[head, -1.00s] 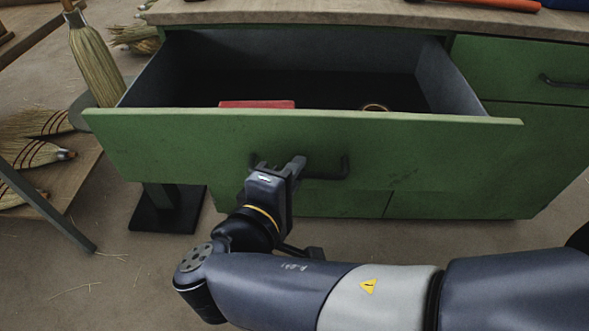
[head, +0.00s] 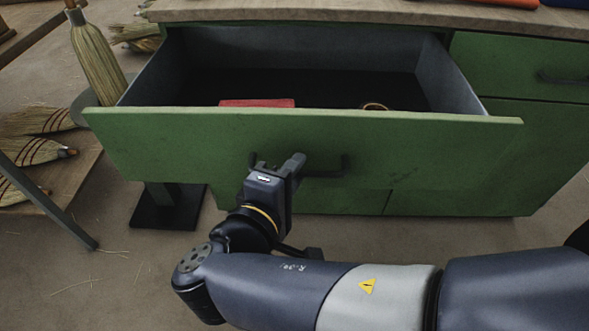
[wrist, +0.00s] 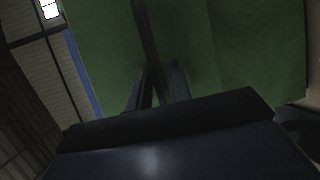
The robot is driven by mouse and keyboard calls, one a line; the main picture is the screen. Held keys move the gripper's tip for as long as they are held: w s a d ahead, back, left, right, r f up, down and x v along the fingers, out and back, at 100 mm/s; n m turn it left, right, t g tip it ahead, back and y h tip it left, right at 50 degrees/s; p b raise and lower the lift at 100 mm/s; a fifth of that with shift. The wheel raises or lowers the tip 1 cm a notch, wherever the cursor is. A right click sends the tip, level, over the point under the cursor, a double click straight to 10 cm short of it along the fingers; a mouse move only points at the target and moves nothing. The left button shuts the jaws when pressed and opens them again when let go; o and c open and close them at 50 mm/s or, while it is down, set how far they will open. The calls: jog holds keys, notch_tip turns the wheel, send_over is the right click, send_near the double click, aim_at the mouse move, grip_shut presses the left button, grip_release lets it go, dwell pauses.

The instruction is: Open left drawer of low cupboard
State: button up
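The low cupboard's left drawer (head: 200,140) has a green front and stands pulled well out, with its dark inside showing from above. Its dark bar handle (head: 325,175) is on the front; the bar also shows in the wrist view (wrist: 147,35). My gripper (head: 279,165) is at the left part of the handle. In the wrist view its fingers (wrist: 160,85) are close together on either side of the bar, shut on it. The exact contact is dark and partly hidden.
A red box (head: 257,103) and a ring-shaped item (head: 375,106) lie in the drawer. The right drawer (head: 520,70) is shut. Brooms (head: 95,60) and a dark stand foot (head: 168,208) are at the left. The floor in front is mostly clear.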

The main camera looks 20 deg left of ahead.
jog(key=p+v, duration=0.2)
jog(key=v, duration=0.8)
jog(key=shift+s, duration=0.25)
jog(key=shift+w+a, duration=0.1)
jog(key=shift+b+x, duration=1.1)
jog(key=shift+x, duration=4.3)
